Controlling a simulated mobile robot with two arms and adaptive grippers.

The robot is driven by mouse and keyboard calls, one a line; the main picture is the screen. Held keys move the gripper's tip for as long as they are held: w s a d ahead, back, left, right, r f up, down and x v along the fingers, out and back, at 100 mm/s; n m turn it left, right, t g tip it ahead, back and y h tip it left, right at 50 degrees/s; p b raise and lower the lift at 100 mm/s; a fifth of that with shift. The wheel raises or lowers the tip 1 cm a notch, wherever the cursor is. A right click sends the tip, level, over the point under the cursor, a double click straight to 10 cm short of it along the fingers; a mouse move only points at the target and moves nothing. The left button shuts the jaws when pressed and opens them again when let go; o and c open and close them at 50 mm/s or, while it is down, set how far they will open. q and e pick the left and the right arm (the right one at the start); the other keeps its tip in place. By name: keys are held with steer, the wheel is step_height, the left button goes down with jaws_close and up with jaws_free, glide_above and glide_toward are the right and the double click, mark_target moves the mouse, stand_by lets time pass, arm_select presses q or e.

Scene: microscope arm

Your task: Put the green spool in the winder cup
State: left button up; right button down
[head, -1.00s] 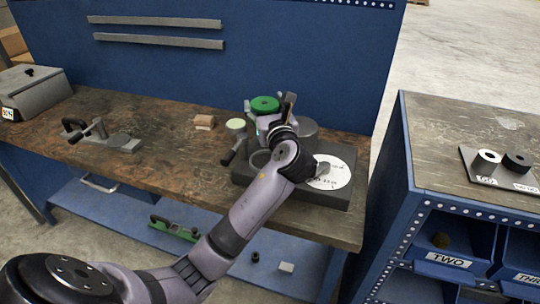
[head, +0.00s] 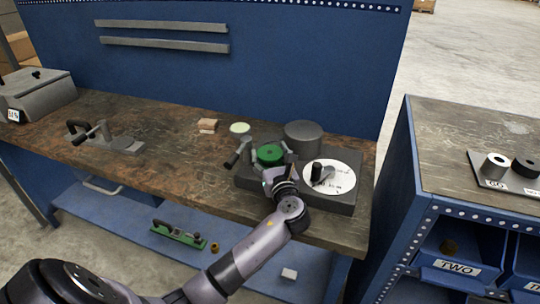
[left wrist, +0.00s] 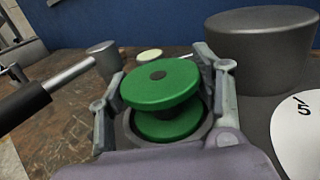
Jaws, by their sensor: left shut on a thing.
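The green spool (head: 270,153) is between the fingers of my left gripper (head: 271,160), which is shut on it. In the left wrist view the green spool (left wrist: 160,84) stands roughly upright, with two wide flanges. Its lower flange sits within the rim of the grey winder cup (left wrist: 205,127); whether it touches the bottom is hidden. The cup is on the dark winder base (head: 325,207), and in the head view spool and fingers cover it. My right gripper is not in view.
A big grey cylinder (head: 303,137) and a white dial (head: 343,178) with a black knob stand beside the cup. A crank handle (head: 232,160) is at its left.

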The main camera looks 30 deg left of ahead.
arm_select(q)
steer(key=shift+f, duration=0.15)
steer(key=o, duration=1.1)
steer(key=shift+o, duration=0.4)
steer(key=shift+r, duration=0.2)
steer(key=v, duration=1.2)
steer(key=shift+b, duration=0.3)
steer(key=shift+s+d+f, duration=0.1)
